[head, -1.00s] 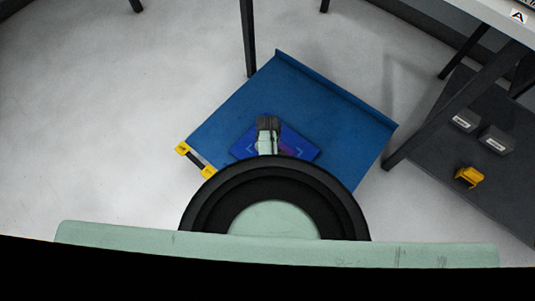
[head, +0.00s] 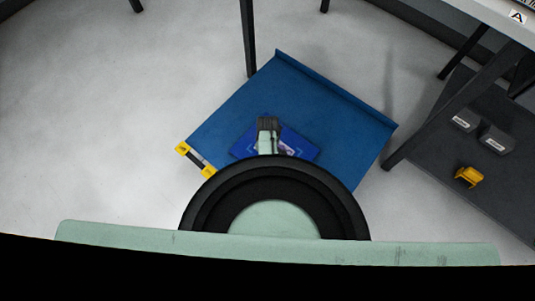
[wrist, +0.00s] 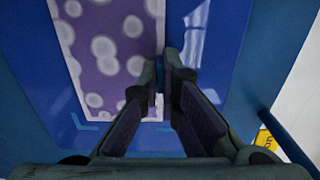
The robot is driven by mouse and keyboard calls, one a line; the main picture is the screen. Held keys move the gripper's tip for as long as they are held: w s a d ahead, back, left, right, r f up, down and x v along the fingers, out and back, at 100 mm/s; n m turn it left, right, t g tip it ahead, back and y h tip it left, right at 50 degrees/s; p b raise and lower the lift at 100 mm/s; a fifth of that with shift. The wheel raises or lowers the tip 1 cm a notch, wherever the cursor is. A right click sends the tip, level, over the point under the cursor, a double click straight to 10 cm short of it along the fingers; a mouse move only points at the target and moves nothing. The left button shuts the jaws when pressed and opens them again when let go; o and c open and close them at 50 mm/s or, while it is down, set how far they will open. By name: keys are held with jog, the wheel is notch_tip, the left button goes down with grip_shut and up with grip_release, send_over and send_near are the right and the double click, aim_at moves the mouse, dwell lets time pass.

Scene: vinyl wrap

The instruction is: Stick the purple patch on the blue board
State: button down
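The blue board (head: 246,146) lies flat on a larger blue surface, partly hidden under my arm. In the wrist view the purple patch (wrist: 108,52) has pale round spots and a light border. It appears to lie flat on the board (wrist: 213,45), with light-blue corner marks by its near edge. A spotted part of the patch (head: 286,151) also shows in the head view, right of my arm. My gripper (head: 267,121) is over the board. In the wrist view its fingertips (wrist: 162,72) are close together at the patch's right edge, with nothing visibly gripped. Contact with the patch is unclear.
The wide blue surface (head: 322,108) has a raised far-right edge. A dark shelf at right holds grey boxes (head: 496,140) and a yellow item (head: 468,177). Dark table legs stand nearby.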

jog(key=c, duration=2.3)
grip_release()
jog(key=shift+f, duration=0.1)
jog(key=o, duration=0.6)
